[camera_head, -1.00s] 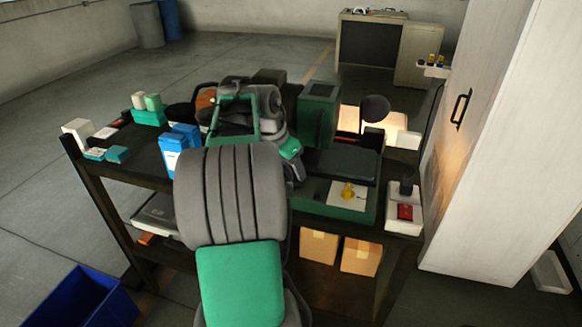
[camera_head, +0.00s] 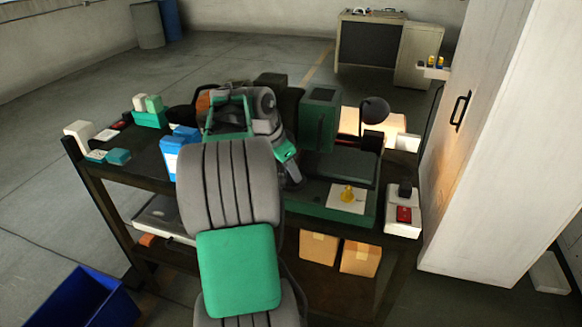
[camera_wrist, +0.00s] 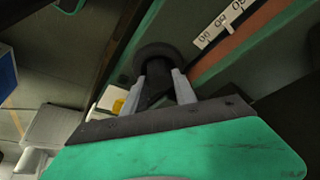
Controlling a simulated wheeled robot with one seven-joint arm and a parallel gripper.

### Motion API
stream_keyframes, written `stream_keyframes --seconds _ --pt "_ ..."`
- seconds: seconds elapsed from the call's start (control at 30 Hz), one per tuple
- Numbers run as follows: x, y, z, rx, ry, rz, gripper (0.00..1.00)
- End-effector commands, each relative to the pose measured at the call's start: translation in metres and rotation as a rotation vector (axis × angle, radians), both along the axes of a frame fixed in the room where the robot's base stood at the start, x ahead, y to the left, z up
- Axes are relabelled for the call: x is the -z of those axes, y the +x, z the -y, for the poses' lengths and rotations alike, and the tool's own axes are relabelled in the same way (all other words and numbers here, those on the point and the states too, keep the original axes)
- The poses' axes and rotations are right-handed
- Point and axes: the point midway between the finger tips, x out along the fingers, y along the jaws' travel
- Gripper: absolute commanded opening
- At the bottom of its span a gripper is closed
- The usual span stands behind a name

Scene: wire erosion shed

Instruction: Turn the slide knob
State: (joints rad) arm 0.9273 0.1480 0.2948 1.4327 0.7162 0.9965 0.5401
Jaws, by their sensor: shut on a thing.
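The slide knob (camera_wrist: 152,53) is a dark round knob seen in the wrist view, at the upper middle. It sits beside the edge of a green machine body (camera_wrist: 225,65). My gripper (camera_wrist: 165,76) has its two pale fingers on either side of the knob's dark stem and is shut on it. In the head view, my arm hides the knob and my fingertips. The green machine (camera_head: 320,112) there stands on the bench to the right of my wrist.
A dark workbench (camera_head: 95,172) carries blue boxes (camera_head: 178,150), a lamp (camera_head: 374,110) and a switch box (camera_head: 403,221). A yellow piece (camera_head: 347,193) rests on a white sheet. A tall pale cabinet (camera_head: 490,150) stands close on the right. A blue bin (camera_head: 85,300) is on the floor.

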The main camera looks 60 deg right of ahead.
Motion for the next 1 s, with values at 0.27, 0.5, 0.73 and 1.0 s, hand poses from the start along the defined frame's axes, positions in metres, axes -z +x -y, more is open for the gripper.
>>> stream_keyframes --seconds 0.27,0.5,0.73,1.0 --pt "0.0 0.001 0.0 0.076 0.0 0.0 0.0" --pt "0.0 0.001 0.0 0.074 0.0 0.0 0.46" --pt "0.0 0.001 0.0 0.074 0.0 0.0 0.55" --pt "-0.018 0.006 -0.005 0.072 -0.004 0.002 0.55"
